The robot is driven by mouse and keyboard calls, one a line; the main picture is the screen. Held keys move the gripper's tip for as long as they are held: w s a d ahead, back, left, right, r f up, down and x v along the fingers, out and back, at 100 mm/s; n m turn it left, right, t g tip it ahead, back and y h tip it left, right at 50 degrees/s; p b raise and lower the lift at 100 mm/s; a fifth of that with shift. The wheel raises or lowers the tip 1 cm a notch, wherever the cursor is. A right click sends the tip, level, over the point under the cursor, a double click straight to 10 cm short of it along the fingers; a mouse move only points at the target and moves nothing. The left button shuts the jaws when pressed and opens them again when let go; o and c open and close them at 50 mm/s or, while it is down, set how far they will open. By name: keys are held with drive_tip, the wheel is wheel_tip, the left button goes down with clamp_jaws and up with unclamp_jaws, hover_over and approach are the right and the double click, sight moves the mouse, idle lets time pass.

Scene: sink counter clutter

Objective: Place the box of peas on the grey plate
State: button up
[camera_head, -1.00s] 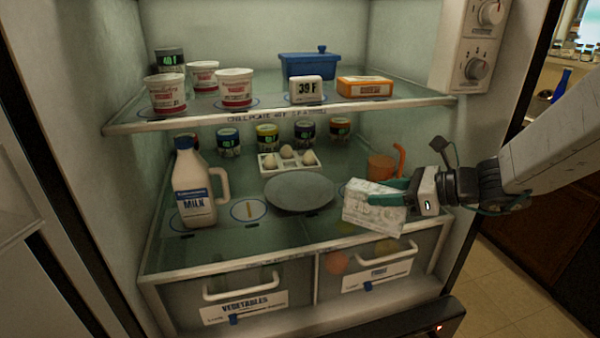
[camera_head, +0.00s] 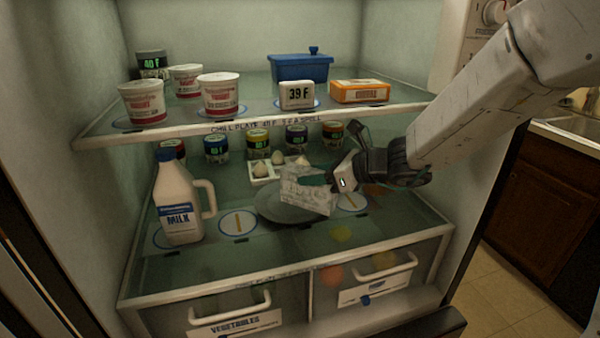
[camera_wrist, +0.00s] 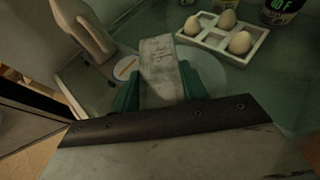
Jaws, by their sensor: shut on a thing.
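The box of peas (camera_head: 306,191) is a pale, whitish carton with faint lettering, tilted in the head view. My gripper (camera_head: 322,180), with green fingers, is shut on it. The box is over the right part of the grey plate (camera_head: 270,207), which lies on the lower fridge shelf. I cannot tell whether the box touches the plate. In the wrist view the box (camera_wrist: 160,72) stands between the green fingers (camera_wrist: 160,88), with the plate (camera_wrist: 208,72) behind and partly hidden by it.
A milk jug (camera_head: 180,205) stands left of the plate. An egg tray (camera_head: 262,172) is just behind it, with several jars (camera_head: 258,143) farther back. The upper shelf (camera_head: 190,125) is overhead, holding tubs, a blue container (camera_head: 300,67) and an orange box (camera_head: 359,91).

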sight(300, 169)
drive_tip(key=a, duration=0.1)
drive_tip(key=w+a, duration=0.2)
drive_tip(key=shift+a, duration=0.4)
drive_tip(key=shift+d+f, duration=0.15)
drive_tip(key=shift+f, duration=0.1)
drive_tip(key=shift+s, duration=0.1)
drive_tip(key=shift+f, duration=0.6)
drive_tip(key=o, duration=1.3)
